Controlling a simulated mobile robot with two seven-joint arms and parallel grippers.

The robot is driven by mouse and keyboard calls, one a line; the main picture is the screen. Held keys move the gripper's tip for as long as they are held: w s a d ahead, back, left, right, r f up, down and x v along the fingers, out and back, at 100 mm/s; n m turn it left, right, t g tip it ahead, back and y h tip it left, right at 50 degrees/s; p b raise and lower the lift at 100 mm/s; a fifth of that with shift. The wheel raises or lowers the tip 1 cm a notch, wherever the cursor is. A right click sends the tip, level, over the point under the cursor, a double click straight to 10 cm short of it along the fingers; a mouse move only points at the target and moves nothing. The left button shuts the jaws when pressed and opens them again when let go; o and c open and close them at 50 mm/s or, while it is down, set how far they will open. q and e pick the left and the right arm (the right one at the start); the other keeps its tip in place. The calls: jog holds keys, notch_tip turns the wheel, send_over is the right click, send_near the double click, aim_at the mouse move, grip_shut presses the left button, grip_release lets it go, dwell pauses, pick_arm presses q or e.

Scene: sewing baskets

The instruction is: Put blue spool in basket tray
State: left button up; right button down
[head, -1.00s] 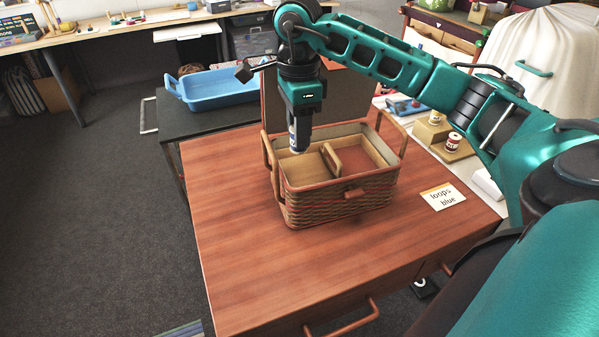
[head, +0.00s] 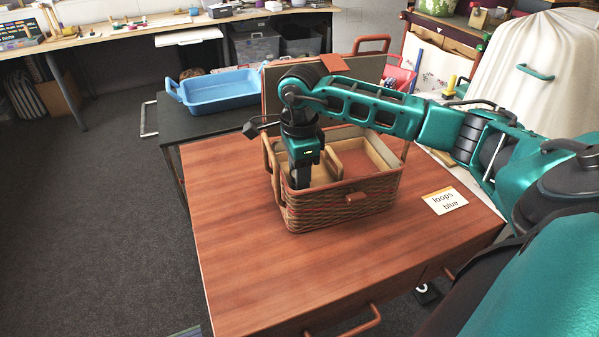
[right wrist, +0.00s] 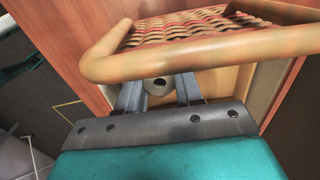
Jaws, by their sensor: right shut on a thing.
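The wicker basket (head: 340,208) stands open on the wooden table. The tan tray inside it has a handle-like divider (head: 334,163) near the middle. My right gripper (head: 300,184) points down into the basket's left part, its fingertips below the rim. In the right wrist view the gripper (right wrist: 159,92) is shut on the spool (right wrist: 158,86), whose pale round end with a dark hole shows between the fingers. The spool is hidden in the head view. I cannot tell whether it touches the tray floor. My left gripper is out of view.
A basket handle (right wrist: 200,52) crosses close to the fingers in the right wrist view. The raised lid (head: 350,88) stands behind the basket. A label card (head: 445,200) reading "loops blue" lies at right. A blue bin (head: 215,92) is behind left. The table's front left is clear.

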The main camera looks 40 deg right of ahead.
jog(key=shift+f, duration=0.15)
jog(key=c, duration=0.7)
grip_release()
jog(key=shift+c, duration=0.2)
jog(key=shift+r, duration=0.55)
pick_arm(q)
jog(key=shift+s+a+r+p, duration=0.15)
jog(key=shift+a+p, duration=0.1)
jog(key=shift+p, duration=0.35)
pick_arm(e)
notch_tip(320, 180, up, 11)
jog(key=shift+r, duration=0.15)
